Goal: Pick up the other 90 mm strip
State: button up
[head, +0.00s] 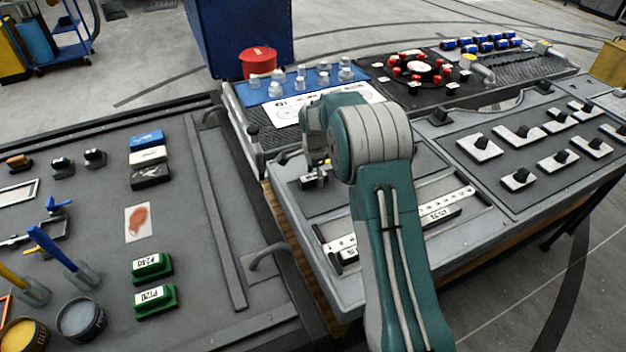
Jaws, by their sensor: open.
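A long pale strip-like bar with dark marks (450,203) lies on the middle grey panel. My own arm crosses in front of it, and its left part (340,244) shows on the other side. A dark bar with a small white label (440,218) lies along its near edge. A dark piece (348,256) shows left of my arm. I cannot read which piece is a 90 mm strip. My gripper (315,184) is open over the panel's far left part, beyond and left of the bar. Its fingers are small and partly hidden by my wrist.
A left panel holds green blocks (152,265), brushes and tins. A blue tray (290,88) with clear cups and a red tub (258,61) stand behind. A right panel carries several white plates with black knobs (520,179). A raised handle (268,252) stands near the gap between panels.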

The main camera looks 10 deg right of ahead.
jog(key=shift+f, duration=0.25)
grip_shut()
